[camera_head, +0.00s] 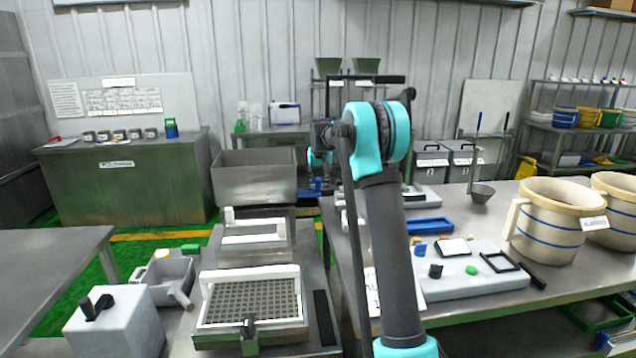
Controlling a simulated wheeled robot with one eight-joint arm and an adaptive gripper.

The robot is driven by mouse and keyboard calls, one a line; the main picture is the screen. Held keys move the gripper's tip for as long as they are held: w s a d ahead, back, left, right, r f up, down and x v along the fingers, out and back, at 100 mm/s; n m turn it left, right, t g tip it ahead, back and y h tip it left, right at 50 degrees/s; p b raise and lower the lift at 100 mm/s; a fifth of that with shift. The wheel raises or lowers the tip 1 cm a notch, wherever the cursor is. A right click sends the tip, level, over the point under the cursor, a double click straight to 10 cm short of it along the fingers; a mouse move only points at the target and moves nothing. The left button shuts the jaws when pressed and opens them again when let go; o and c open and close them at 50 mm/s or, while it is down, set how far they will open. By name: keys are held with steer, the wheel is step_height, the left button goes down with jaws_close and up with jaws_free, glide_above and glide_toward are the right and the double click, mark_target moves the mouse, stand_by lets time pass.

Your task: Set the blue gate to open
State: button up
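No part that I can clearly make out as a blue gate shows in the head view. A stand with two green hoppers (365,66) is at the back, behind my raised arm. Its lower part is largely hidden by the arm. A small blue item (316,184) shows low down beside the arm, too small to identify. My arm rises from the bottom centre to a teal joint near the middle. A small teal part farther back looks like my wrist. I cannot make out my gripper's fingers.
A right-hand table holds a grey board (470,285) with small parts, a blue tray (430,226) and cream buckets (560,222). A sieve tray (250,292), a metal bin (254,178) and a grey box (112,325) stand left. Green floor (60,280) shows between tables.

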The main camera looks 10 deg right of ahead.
steer(key=shift+w+f, duration=0.1)
steer(key=shift+f, duration=0.1)
jaws_close()
stand_by(0.4)
